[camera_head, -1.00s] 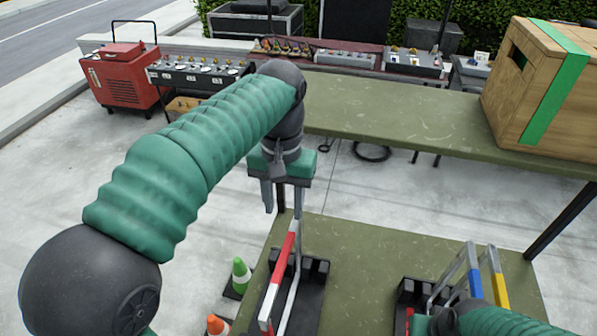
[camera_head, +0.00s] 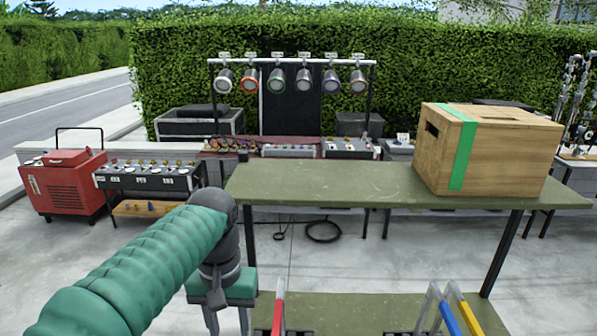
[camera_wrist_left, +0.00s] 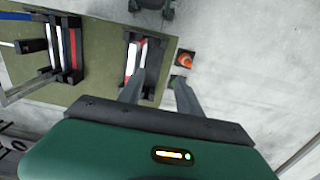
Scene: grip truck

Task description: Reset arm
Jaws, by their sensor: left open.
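My left arm comes in from the left in the head view, and its gripper (camera_head: 228,320) hangs down at the bottom, over the front edge of the low green table (camera_head: 360,305). In the left wrist view the gripper (camera_wrist_left: 159,84) has its two fingers apart with nothing held between them. A red-and-white barrier (camera_head: 278,308) stands on the low table just right of the gripper; it also shows in the wrist view (camera_wrist_left: 132,58), close beside one finger. Blue and yellow barriers (camera_head: 467,315) stand farther right. My right gripper cannot be made out in either view.
A higher green table (camera_head: 320,185) carries a wooden box with a green stripe (camera_head: 500,150). A red machine (camera_head: 65,185) and a bench of knobs (camera_head: 150,178) stand at the left. Open concrete lies between.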

